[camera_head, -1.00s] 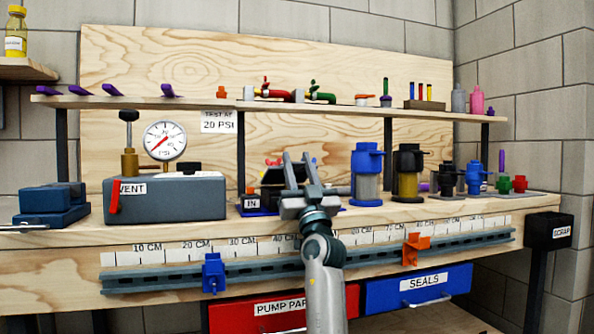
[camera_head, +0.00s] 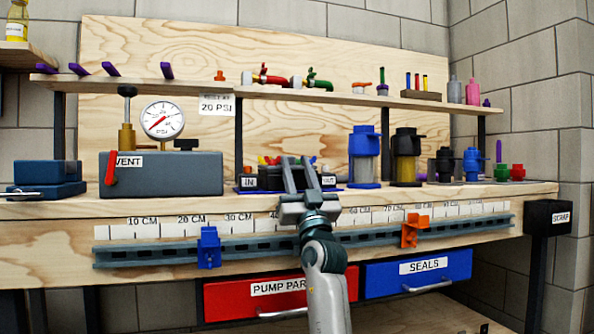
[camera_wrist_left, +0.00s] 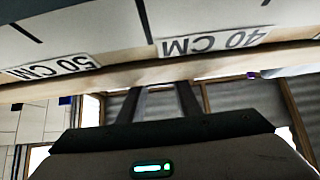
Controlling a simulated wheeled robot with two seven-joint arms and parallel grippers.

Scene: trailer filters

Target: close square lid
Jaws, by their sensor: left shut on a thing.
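My left gripper (camera_head: 296,162) reaches up at the front of the bench, its two fingers standing in front of a dark box (camera_head: 268,180) with labels IN and OUT and several coloured pieces on top. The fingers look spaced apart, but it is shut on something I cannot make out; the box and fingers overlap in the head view. In the left wrist view the fingers (camera_wrist_left: 162,95) point toward the bench edge and nothing clear shows between them. I cannot single out a square lid. My right gripper is not in view.
A grey VENT box (camera_head: 180,178) with a gauge (camera_head: 162,118) stands to the left. Blue (camera_head: 364,160) and black-topped yellow (camera_head: 406,165) cylinders stand to the right. A slotted rail (camera_head: 290,242) with blue and orange clamps runs along the bench front.

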